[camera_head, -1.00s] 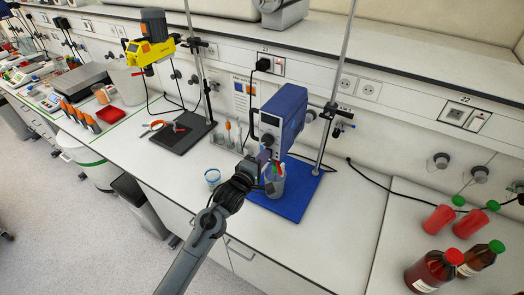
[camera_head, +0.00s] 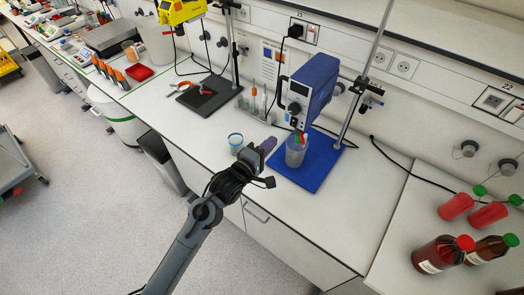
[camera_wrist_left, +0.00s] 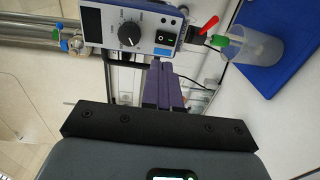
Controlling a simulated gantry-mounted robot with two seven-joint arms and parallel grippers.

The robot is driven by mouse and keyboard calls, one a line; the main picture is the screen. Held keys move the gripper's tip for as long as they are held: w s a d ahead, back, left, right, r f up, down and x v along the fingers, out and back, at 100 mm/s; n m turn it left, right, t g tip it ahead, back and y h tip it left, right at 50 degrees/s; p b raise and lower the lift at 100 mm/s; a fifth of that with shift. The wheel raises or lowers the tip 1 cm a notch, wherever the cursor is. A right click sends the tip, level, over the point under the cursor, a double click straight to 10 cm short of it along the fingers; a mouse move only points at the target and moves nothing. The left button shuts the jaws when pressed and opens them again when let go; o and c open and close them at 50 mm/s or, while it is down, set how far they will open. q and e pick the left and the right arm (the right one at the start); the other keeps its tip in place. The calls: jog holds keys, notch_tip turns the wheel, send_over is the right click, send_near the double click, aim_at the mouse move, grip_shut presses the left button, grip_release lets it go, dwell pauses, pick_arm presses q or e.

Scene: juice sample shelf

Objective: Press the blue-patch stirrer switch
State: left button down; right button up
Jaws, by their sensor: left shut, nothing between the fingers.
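The blue stirrer (camera_head: 314,82) hangs on a stand above a blue base plate (camera_head: 318,168). The right gripper is not in view.
A yellow stirrer (camera_head: 182,10) on a black-based stand is further left. A blue-rimmed cup (camera_head: 236,140) and a rack of tubes (camera_head: 255,104) stand near my gripper. Red-capped and green-capped bottles (camera_head: 440,253) stand at right. The front bench strip is clear.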

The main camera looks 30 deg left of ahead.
pick_arm(q)
jog(key=s, duration=0.3)
jog(key=shift+s+a+r, duration=0.1)
jog(key=shift+a+r, duration=0.05)
jog(key=shift+a, duration=0.15)
jog(key=s+f+m+g+y+p, duration=0.1)
jog(key=s+f+m+g+p, duration=0.1)
jog(key=s+m+g+p, duration=0.3)
jog(key=s+f+m+g+y+p, duration=0.1)
jog(key=s+m+g+p, duration=0.5)
jog(key=s+m, duration=0.7)
jog(key=s+g, duration=0.2)
jog(key=s, duration=1.1)
jog(key=shift+a+f+g+y, duration=0.15)
jog(key=shift+f+g+y, duration=0.15)
jog(key=shift+f+y, duration=0.1)
